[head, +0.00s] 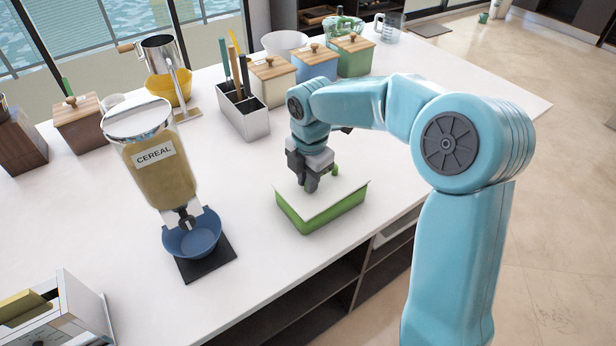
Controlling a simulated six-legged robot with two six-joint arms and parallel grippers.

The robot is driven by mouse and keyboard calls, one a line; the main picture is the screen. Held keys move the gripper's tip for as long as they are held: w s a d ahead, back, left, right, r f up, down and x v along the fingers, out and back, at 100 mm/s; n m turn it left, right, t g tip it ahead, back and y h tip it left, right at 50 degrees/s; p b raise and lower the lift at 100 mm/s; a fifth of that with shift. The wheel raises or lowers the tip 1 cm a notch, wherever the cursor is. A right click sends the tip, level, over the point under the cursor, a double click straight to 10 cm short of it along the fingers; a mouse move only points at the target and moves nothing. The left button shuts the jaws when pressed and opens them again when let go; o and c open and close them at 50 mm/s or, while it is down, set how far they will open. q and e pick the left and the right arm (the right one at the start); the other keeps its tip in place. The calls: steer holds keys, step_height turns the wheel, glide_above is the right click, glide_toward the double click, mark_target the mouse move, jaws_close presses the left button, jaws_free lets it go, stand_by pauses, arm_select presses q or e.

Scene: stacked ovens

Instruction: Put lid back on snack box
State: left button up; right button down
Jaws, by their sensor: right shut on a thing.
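The snack box (322,214) is a green rectangular container near the front edge of the white counter. Its white lid (345,187) lies over the top of the box and looks roughly lined up with it; I cannot tell whether it is fully seated. My right gripper (311,186) comes down from above and is shut on the lid near its middle. A small green part, perhaps the lid's handle, shows beside the fingers, which partly hide it. My left gripper is not in view.
A cereal dispenser (160,165) with a blue bowl (192,236) stands left of the box. A metal utensil holder (243,112) and several wooden-lidded canisters (273,80) stand behind. The counter around the box is clear. Open shelves (320,285) lie below the front edge.

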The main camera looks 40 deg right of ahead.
stand_by(0.6)
steer(key=c, duration=0.5)
jaws_free()
steer(key=shift+r+p, duration=3.2)
steer(key=shift+r, duration=0.25)
jaws_close()
steer(key=shift+f, duration=0.2)
steer(key=shift+f+b, duration=1.65)
steer(key=shift+f, duration=0.35)
